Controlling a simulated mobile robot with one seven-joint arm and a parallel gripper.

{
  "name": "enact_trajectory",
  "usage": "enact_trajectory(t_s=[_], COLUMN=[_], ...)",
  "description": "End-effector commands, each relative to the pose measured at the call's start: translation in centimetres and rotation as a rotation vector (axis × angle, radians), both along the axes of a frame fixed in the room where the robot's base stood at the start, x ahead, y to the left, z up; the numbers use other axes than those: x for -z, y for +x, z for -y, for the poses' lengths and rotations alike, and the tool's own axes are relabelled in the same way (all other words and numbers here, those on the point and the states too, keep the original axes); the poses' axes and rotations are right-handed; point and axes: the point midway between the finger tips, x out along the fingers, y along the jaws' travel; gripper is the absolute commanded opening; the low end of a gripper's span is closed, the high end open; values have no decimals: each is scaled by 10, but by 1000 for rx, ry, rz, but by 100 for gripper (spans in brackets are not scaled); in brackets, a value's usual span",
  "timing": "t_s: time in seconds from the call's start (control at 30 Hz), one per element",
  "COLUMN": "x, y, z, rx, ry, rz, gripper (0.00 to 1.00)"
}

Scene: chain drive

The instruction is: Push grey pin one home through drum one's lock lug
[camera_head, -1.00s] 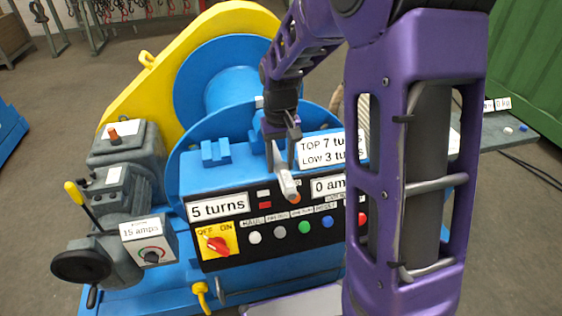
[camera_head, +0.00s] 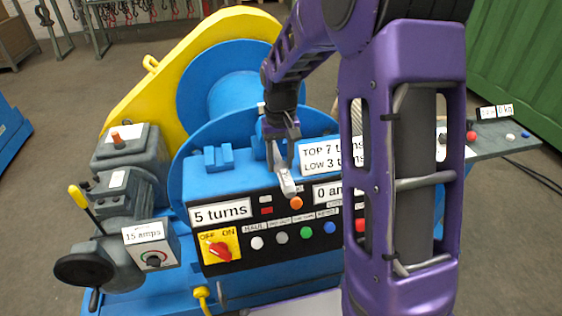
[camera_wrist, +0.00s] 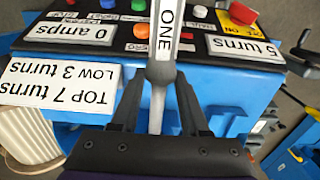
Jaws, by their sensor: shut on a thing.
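Grey pin one (camera_head: 285,180) is held in my gripper (camera_head: 280,160) in front of the blue control housing. Its pale lower end hangs over the panel's top edge, above an orange button. In the wrist view my gripper (camera_wrist: 160,112) has its dark fingers on both sides of the pin's shaft, and the pin (camera_wrist: 168,35) shows a tag reading ONE. A blue lug (camera_head: 217,157) stands on the housing top to the left. Another blue part behind my gripper is mostly hidden. I cannot tell which is drum one's lock lug. The pin looks apart from the left lug.
The blue drum (camera_head: 238,95) and yellow guard (camera_head: 160,75) stand behind the housing. The panel (camera_head: 255,235) carries several buttons and a red switch. A grey motor with a handwheel (camera_head: 85,268) is at left. My purple arm covers the panel's right part.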

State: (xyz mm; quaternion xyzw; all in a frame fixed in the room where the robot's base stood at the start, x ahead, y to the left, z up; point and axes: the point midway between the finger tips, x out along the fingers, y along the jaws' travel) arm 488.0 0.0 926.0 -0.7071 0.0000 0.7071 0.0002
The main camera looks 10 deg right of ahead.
Motion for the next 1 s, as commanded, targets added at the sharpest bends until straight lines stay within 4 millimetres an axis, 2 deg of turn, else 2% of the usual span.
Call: enact_trajectory(t_s=[1.0], x=[-1], y=[25], z=[0], rx=[0], ry=[0], rz=[2], gripper=[0])
